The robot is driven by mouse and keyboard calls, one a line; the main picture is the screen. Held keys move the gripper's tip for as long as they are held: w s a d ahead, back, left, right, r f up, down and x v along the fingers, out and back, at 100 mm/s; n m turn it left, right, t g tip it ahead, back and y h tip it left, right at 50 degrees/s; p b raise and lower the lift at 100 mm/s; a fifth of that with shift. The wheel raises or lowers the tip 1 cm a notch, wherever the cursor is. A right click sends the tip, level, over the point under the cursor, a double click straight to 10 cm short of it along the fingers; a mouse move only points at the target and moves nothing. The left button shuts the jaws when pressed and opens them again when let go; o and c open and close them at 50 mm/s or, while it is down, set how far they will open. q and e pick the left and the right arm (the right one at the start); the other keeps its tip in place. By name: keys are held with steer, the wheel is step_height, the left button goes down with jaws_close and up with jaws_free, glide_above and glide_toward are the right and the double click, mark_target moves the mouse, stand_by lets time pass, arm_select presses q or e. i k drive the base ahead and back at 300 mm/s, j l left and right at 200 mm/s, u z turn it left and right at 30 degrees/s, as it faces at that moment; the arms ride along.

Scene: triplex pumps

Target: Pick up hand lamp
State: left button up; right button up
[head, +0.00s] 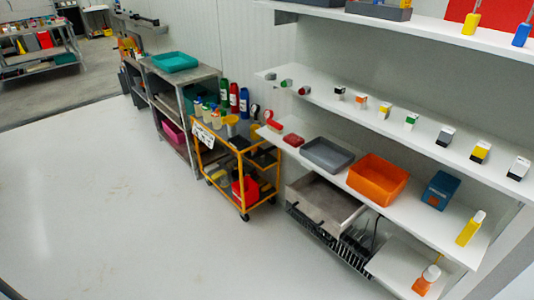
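I cannot tell for certain which thing is the hand lamp. A yellow upright object with a pale top (470,229) stands at the right end of a lower white shelf. A smaller yellow object (471,23) and a blue one (521,34) stand on the top shelf at the upper right. Neither of my grippers shows in the head view.
White shelves (408,205) line the right side, with an orange bin (377,178), a grey tray (327,154) and a blue box (440,190). An orange cart (247,170) with bottles stands mid-view, beside a grey rack (188,78). The floor (110,200) at left is clear.

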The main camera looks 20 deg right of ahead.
mark_target(422, 286)
steer(key=z, duration=2.1)
